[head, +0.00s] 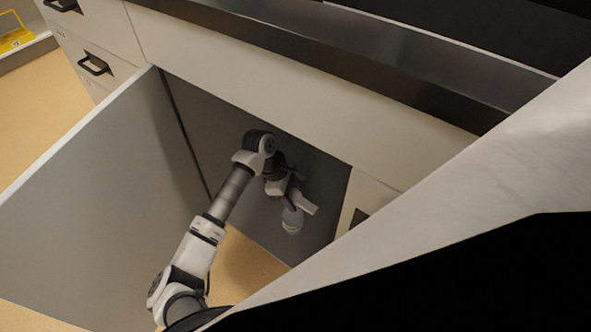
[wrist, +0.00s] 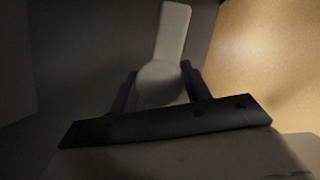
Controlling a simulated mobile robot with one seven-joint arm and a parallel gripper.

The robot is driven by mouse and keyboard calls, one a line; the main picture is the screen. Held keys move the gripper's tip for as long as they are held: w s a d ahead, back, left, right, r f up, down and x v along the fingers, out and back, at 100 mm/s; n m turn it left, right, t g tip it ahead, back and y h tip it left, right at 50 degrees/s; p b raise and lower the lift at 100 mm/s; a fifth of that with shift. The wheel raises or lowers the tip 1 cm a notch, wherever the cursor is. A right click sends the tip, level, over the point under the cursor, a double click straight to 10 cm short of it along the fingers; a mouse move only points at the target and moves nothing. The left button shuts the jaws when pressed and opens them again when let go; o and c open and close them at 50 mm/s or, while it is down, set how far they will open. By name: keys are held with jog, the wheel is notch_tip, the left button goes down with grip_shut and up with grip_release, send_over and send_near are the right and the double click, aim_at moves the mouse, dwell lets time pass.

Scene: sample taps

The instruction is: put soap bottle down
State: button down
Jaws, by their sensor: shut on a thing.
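My gripper (head: 288,201) reaches into the open cabinet under the counter and points downward. It is shut on the soap bottle (head: 292,219), whose pale lower part shows below the fingers. In the wrist view, the pale round top of the soap bottle (wrist: 160,84) sits between the two dark fingers of my gripper (wrist: 161,93), and its long flat spout extends away from my wrist. The bottle's base shows only small in the head view, and I cannot tell whether it touches a surface.
The open cabinet door (head: 95,200) stands to the left of my arm. The cabinet's dark inner walls surround the gripper, with a drawer front (head: 370,200) to the right. Tan floor (head: 250,265) shows below. The counter (head: 330,55) overhangs above.

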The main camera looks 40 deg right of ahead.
notch_tip(320, 180, down, 4)
jog(key=shift+f+b, duration=0.1)
jog(key=shift+b, duration=0.4)
jog(key=c, duration=0.7)
grip_release()
jog(key=p+v, duration=0.2)
jog(key=v, duration=1)
jog(key=shift+p, duration=0.35)
